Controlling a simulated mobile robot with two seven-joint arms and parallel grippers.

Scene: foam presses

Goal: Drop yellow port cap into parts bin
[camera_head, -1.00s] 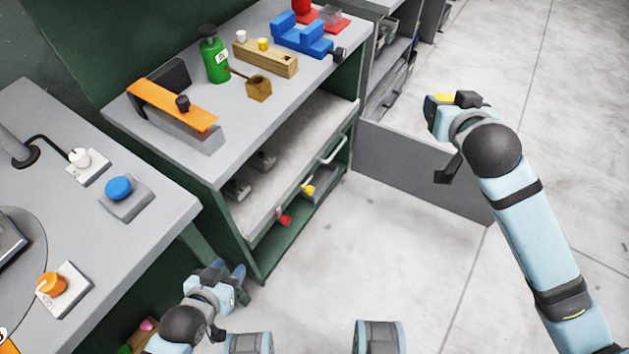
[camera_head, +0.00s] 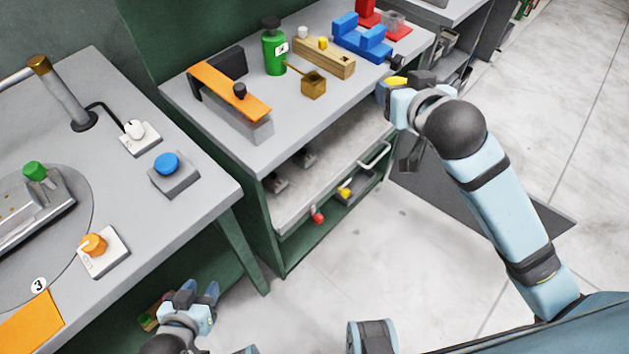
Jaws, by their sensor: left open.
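A small yellow cap (camera_head: 323,43) stands on the wooden block (camera_head: 335,63) on the green bench, beside a white one. I cannot tell if it is the port cap. A yellow piece (camera_head: 397,81) also shows at the end of my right gripper (camera_head: 392,90); I cannot tell whether it is held, and the fingers are not clear. My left gripper (camera_head: 197,292) is low beside the left table, its two fingers apart with nothing visible between them. Below the table, by this gripper, a small dark space holds green and reddish items (camera_head: 149,318); I cannot make out a parts bin there.
The left table (camera_head: 130,185) carries a blue button (camera_head: 166,163), an orange knob (camera_head: 93,245) and a turntable. The bench (camera_head: 200,100) holds a green bottle (camera_head: 274,52), an orange bar (camera_head: 240,98) and a blue vise (camera_head: 361,38). Open floor (camera_head: 370,255) lies in front.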

